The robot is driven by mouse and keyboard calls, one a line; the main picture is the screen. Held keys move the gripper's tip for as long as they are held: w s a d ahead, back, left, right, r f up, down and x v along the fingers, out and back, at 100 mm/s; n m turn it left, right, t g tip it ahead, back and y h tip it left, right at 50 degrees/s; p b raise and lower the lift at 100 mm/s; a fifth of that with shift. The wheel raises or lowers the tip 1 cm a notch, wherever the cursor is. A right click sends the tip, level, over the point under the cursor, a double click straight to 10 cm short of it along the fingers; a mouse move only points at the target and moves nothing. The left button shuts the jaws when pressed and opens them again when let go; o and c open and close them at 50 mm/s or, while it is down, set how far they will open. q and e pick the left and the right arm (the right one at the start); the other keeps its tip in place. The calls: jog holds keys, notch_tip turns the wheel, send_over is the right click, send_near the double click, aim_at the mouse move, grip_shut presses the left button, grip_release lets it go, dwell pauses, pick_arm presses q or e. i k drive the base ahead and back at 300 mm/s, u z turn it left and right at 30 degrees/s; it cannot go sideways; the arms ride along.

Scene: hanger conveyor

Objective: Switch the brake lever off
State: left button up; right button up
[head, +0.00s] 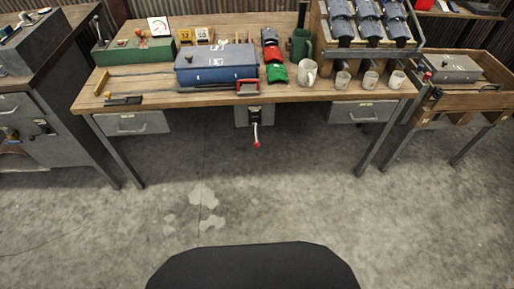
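A lever with a red tip (256,141) hangs down from a small grey box (243,117) under the front edge of the middle workbench. It points downward and tilts slightly. A second small red knob (427,75) shows beside a grey box (452,68) on the right-hand bench. No label shows which of these is the brake lever. Neither of my grippers is in view.
The workbench (150,97) carries a blue toolbox (216,75), a green box (134,51), a white mug (308,72) and several small cups. Grey drawers (133,123) hang below it. The concrete floor (260,195) in front is clear.

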aim_at(256, 143)
jog(key=k, duration=0.6)
jog(key=z, duration=0.2)
jog(key=i, duration=1.55)
jog(key=u, duration=0.7)
